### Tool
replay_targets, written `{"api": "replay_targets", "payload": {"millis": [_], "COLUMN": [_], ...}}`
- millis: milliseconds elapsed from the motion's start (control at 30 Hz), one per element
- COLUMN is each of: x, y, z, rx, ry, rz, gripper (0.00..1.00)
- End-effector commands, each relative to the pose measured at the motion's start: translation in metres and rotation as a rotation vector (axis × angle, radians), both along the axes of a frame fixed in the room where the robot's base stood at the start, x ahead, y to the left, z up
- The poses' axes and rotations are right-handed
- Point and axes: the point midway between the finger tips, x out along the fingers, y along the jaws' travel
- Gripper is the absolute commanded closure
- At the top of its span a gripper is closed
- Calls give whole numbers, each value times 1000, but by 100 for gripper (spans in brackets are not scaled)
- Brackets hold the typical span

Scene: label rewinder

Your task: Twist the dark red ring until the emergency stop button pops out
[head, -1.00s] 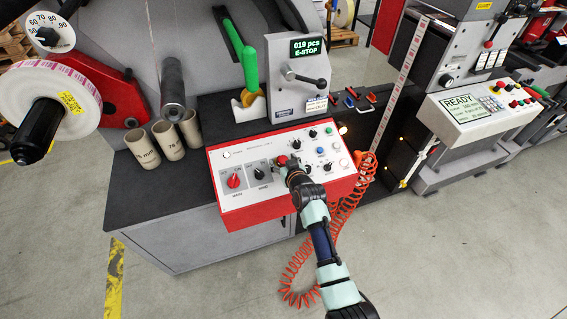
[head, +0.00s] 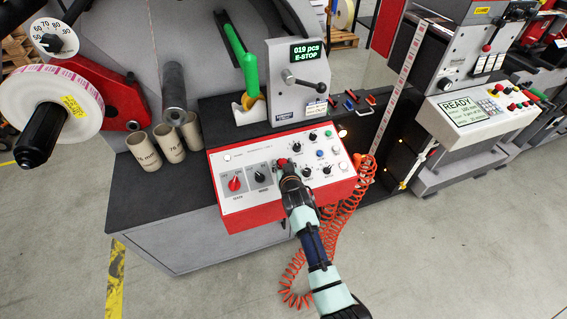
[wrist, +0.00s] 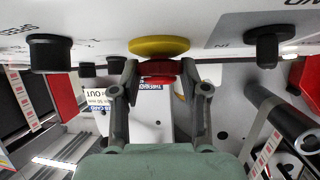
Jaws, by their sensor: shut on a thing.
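The dark red ring of the emergency stop button (wrist: 159,69) sits against a yellow collar (wrist: 159,46) on the panel in the wrist view. My gripper (wrist: 160,82) is shut on the red button, with one finger on each side of it. The control panel (head: 222,186) is white with a red front. The counter display (head: 304,51) reads "019 pcs E-STOP".
Black knobs flank the button; one knob (wrist: 50,53) is left and another (wrist: 267,46) right in the wrist view. A coiled orange hose (head: 330,230) hangs beside my arm.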

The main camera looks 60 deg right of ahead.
Motion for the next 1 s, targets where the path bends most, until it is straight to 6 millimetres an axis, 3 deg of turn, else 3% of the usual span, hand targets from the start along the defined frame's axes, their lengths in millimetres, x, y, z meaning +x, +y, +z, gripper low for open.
{"api": "replay_targets", "payload": {"millis": [600, 1000], "x": [5, 5], "y": [2, 2], "z": [-5, -1], "rx": [87, 110], "ry": [-89, -106], "rz": [-436, -537], "gripper": [90, 90]}}
